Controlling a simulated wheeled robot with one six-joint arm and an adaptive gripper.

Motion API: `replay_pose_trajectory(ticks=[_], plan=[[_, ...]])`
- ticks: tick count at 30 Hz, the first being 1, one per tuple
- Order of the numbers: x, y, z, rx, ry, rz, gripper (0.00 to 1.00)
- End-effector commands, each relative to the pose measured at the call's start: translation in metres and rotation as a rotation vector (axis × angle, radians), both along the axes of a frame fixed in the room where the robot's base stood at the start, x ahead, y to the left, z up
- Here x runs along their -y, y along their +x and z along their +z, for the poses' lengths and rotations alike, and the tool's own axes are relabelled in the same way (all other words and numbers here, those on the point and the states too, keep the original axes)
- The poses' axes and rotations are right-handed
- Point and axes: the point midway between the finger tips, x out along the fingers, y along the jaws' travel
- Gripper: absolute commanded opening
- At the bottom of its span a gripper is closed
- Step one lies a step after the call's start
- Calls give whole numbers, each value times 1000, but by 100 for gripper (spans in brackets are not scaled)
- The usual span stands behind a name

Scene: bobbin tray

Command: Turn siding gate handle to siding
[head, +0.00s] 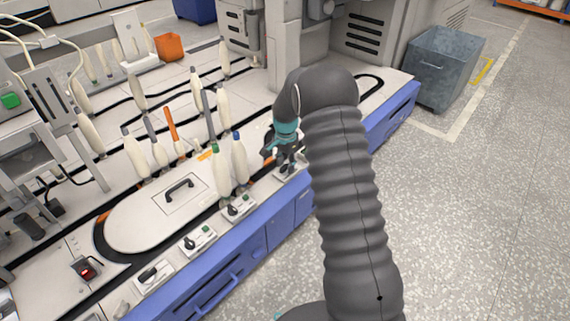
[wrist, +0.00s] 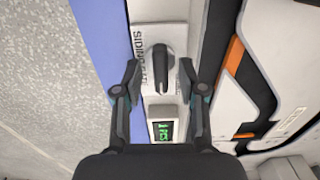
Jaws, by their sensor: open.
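The siding gate handle (wrist: 160,68) is a dark lever on a pale plate lettered SIDING GATE (wrist: 137,50), seen in the wrist view. The lever lies roughly along the picture's vertical, between my fingers. My gripper (wrist: 159,80) is open, with one finger on each side of the handle and visible gaps between. I cannot tell how far the fingertips are above the plate. In the head view my gripper (head: 284,158) is down at the front edge of the machine, and it and my arm hide most of the handle there.
A small green display (wrist: 165,131) sits beside the handle plate. Other switch panels (head: 197,242) line the front edge. Bobbins on pegs (head: 240,158) stand close left of my gripper. A grey bin (head: 443,68) stands on the floor at right.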

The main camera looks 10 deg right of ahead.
Motion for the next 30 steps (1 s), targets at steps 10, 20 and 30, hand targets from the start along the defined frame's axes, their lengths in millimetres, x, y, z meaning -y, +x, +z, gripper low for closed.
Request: replay_pose_trajectory(ticks=[10,20,30], plan=[[0,0,0,0,0,1,13],[0,0,0,-1,0,7,0],[0,0,0,-2,0,138,0]])
